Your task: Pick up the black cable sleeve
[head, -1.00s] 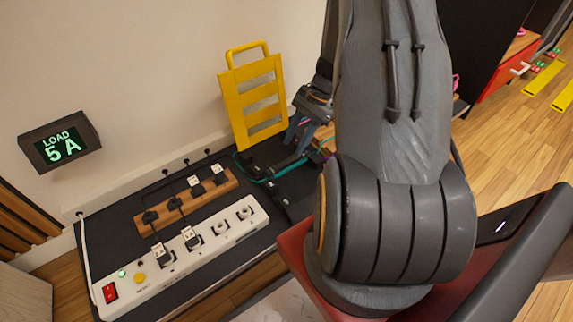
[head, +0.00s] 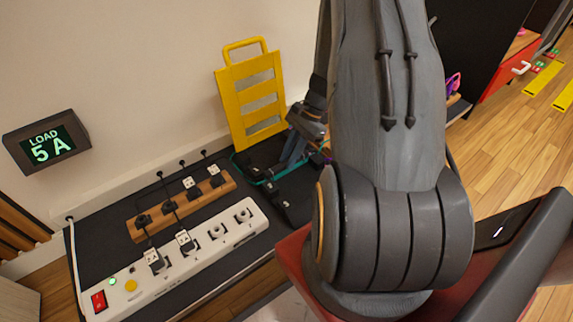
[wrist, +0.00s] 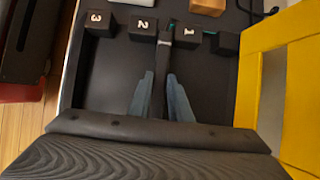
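The black cable sleeve appears to be the dark narrow bar (wrist: 164,58) running away from me between my fingers in the wrist view, above or on the black tray (wrist: 108,76). My gripper (wrist: 160,76) has one blue-grey finger on each side of this bar, with little or no gap showing. I cannot tell whether the fingers press on it. In the head view my gripper (head: 288,160) is low at the far right end of the black surface, in front of the yellow rack. My arm hides part of that area, and the sleeve is hard to make out there.
Black blocks numbered 3 (wrist: 98,22), 2 (wrist: 143,27) and 1 (wrist: 189,37) stand beyond the fingers. The yellow rack (head: 250,97) stands close on the right in the wrist view. A white power strip (head: 217,231) and a wooden block with plugs (head: 218,184) lie left.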

